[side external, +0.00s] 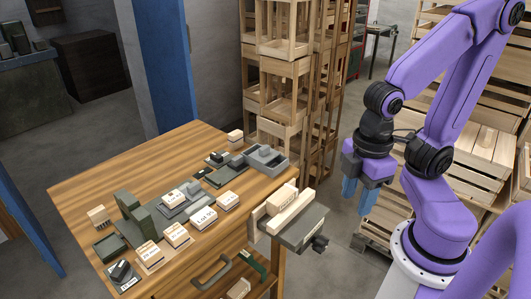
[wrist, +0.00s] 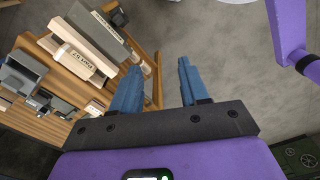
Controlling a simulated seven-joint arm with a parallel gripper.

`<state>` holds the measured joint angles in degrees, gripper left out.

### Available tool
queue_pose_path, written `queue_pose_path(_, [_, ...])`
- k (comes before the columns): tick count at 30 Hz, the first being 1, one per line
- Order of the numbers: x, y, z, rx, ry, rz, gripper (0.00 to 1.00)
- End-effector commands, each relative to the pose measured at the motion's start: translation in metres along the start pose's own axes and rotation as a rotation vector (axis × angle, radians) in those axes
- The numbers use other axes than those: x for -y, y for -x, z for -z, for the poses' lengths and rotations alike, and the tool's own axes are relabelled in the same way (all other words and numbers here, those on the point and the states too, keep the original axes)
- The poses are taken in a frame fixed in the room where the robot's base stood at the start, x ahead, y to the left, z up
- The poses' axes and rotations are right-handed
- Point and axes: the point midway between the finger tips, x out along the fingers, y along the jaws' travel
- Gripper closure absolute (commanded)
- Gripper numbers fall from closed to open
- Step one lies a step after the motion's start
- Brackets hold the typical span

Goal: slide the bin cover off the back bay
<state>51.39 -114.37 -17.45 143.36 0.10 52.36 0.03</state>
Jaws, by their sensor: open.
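My gripper (side external: 359,196) hangs in the air to the right of the wooden table, clear of everything on it. I cannot tell whether this piece is the bin cover, or which bay is the back one. A grey bin-like shape (wrist: 22,75) also shows at the left of the wrist view.
The wooden table (side external: 185,142) carries several labelled light blocks, dark green blocks and grey plates. A vise-like fixture (side external: 300,228) with pale wooden pieces juts from its right edge. A wooden rack (side external: 285,90) stands behind. Pallets (side external: 480,150) stand at right. Floor beneath my gripper is clear.

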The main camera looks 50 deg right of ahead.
Motion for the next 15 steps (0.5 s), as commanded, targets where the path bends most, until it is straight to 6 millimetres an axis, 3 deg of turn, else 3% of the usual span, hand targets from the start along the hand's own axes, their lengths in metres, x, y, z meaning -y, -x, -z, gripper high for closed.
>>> queue_pose_path(3, [0.000,0.000,0.000,0.000,0.000,0.000,0.55])
queue_pose_path(6, [-0.001,0.001,0.001,0.000,-0.005,0.000,0.34])
queue_pose_path(11, [-0.016,0.007,0.019,0.001,-0.070,-0.002,0.34])
queue_pose_path(15, [-0.048,0.019,0.049,0.005,-0.190,-0.006,0.34])
